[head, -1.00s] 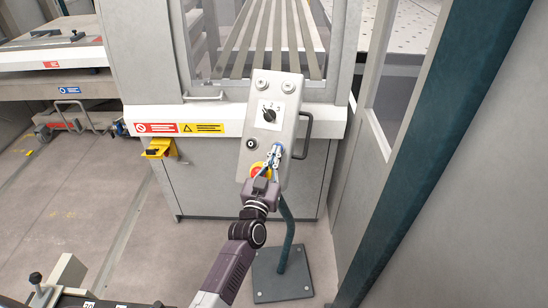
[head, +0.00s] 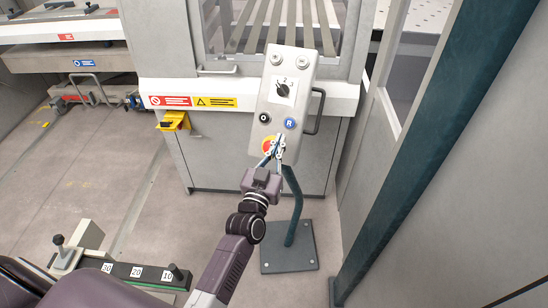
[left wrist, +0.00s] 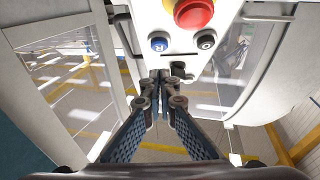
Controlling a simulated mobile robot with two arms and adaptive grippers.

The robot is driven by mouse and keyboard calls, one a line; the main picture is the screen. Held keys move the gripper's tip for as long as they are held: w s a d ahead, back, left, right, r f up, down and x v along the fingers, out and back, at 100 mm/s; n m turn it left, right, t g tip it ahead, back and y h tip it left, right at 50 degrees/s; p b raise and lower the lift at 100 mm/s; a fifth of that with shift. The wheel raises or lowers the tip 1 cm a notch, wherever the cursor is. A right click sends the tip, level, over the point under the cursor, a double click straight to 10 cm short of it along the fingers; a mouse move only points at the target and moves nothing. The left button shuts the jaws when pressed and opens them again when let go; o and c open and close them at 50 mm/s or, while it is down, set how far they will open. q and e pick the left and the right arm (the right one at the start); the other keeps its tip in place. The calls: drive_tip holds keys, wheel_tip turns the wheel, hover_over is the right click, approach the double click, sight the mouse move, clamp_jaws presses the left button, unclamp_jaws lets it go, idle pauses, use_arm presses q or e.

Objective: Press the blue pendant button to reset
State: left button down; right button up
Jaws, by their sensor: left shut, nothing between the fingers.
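The grey pendant box (head: 302,70) stands tilted on a dark post. Its blue button (head: 290,123), marked R, is uncovered on the lower right of its face; it also shows in the left wrist view (left wrist: 158,44). A button marked O (head: 264,118) sits to its left. The red and yellow stop button (head: 267,146) is lower, partly hidden by my left gripper (head: 280,141). That gripper is shut and empty, its tips just below the blue button in the head view. In the left wrist view its tips (left wrist: 165,74) appear apart from the blue button. My right gripper is out of view.
A black selector (head: 283,90) is on the pendant's upper face, and a dark handle (head: 317,112) on its right side. The post's square base (head: 290,258) stands on the floor. A dark green frame post (head: 440,130) rises at right. The machine cabinet (head: 220,150) is behind.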

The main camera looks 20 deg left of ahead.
use_arm(q)
drive_tip(key=s, duration=0.5)
drive_tip(key=shift+d+b, duration=0.1)
drive_tip(key=shift+b, duration=0.3)
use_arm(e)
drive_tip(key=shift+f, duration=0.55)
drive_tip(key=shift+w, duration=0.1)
use_arm(q)
drive_tip(key=shift+f, duration=0.1)
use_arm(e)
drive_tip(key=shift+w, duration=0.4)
